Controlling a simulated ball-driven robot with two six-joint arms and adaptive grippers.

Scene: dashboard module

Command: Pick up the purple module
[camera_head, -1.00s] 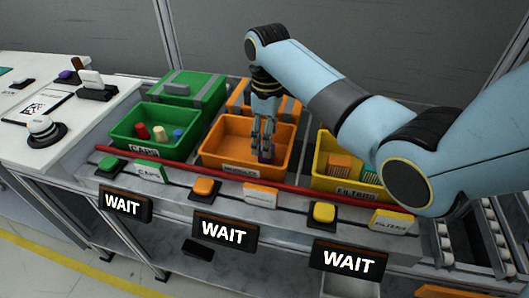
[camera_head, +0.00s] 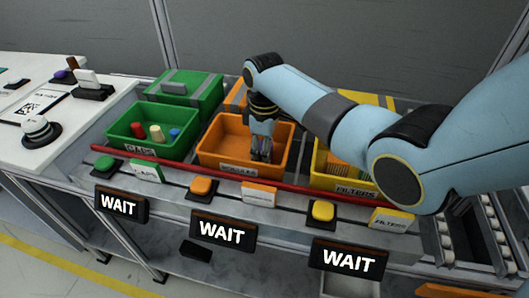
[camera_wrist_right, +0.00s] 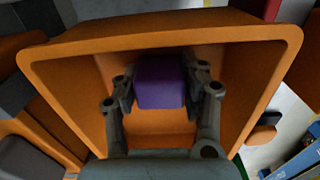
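The purple module (camera_wrist_right: 161,82) is a small block inside the orange bin (camera_wrist_right: 60,55), between the two fingers of my right gripper (camera_wrist_right: 161,85) in the right wrist view. The fingers flank it closely on both sides. I cannot tell whether they press on it. In the head view my right gripper (camera_head: 262,152) reaches down into the orange bin (camera_head: 222,142), its fingertips low in the bin's right part. The module is hard to make out there behind the fingers. My left gripper is not in view.
A green bin (camera_head: 117,124) with several coloured caps stands on the left. A yellow bin (camera_head: 327,177) with filters stands on the right, partly behind my arm. A red rail (camera_head: 185,164), push buttons and "WAIT" displays (camera_head: 222,230) line the front.

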